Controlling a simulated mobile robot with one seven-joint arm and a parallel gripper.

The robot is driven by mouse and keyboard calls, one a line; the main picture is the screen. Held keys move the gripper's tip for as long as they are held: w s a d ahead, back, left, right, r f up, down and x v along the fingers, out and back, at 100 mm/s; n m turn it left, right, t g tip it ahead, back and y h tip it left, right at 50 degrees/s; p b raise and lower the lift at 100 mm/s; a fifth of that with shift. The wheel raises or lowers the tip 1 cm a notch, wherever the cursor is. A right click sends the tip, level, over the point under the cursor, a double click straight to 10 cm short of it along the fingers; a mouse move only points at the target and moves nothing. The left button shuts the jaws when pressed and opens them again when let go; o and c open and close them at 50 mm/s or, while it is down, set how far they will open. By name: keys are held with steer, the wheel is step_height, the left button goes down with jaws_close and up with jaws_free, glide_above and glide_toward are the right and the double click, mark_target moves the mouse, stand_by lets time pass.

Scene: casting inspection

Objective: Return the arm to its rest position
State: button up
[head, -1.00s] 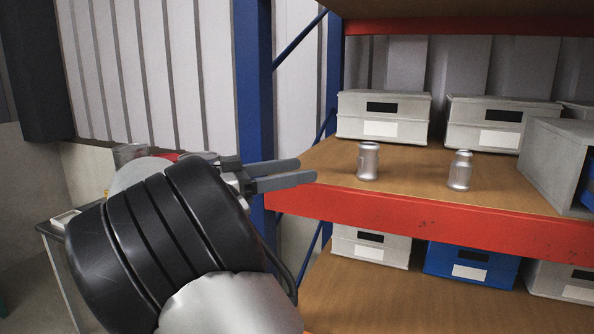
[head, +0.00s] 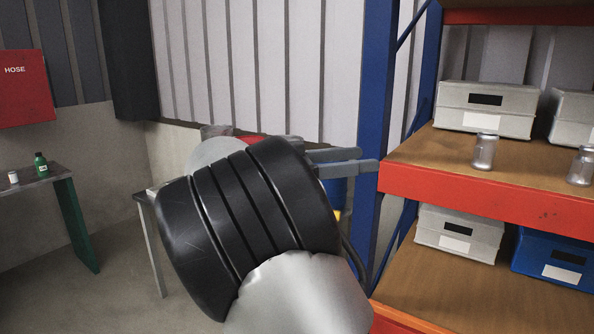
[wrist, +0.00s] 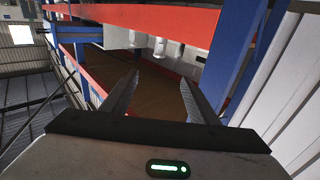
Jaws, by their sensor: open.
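My arm fills the lower middle of the head view. My gripper (head: 350,162) points right, its two grey fingers close to the blue rack post and the left end of the red shelf beam. In the wrist view my gripper (wrist: 158,92) shows two fingers spread apart with nothing between them. Past the fingers lie the rack's wooden shelf and red beams, tilted in that view. My wrist and part of the gripper's body are hidden behind my arm in the head view.
The rack's middle shelf (head: 441,150) carries a silver can (head: 485,151), another silver can (head: 581,166) and grey boxes (head: 487,109). A blue box (head: 556,262) sits below. At left stand a table with a green bottle (head: 41,164) and a red hose cabinet (head: 24,88). The floor between is open.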

steer(key=s+d+f+n+g+y, duration=0.3)
steer(key=s+d+f+n+y, duration=0.3)
steer(key=s+d+f+y, duration=0.4)
steer(key=s+a+f+n+t+y, duration=0.3)
steer(key=s+a+n+y, duration=0.15)
steer(key=s, duration=0.45)
steer(key=s+a+f+n+t+y, duration=0.25)
steer(key=s+n+y, duration=0.2)
steer(key=s, duration=0.45)
step_height(320, 180, up, 17)
steer(key=a+h+p, duration=0.1)
steer(key=p, duration=1.6)
steer(key=shift+n, duration=0.4)
steer(key=shift+w+f+g, duration=0.1)
steer(key=shift+w+g, duration=0.05)
steer(key=shift+g, duration=0.1)
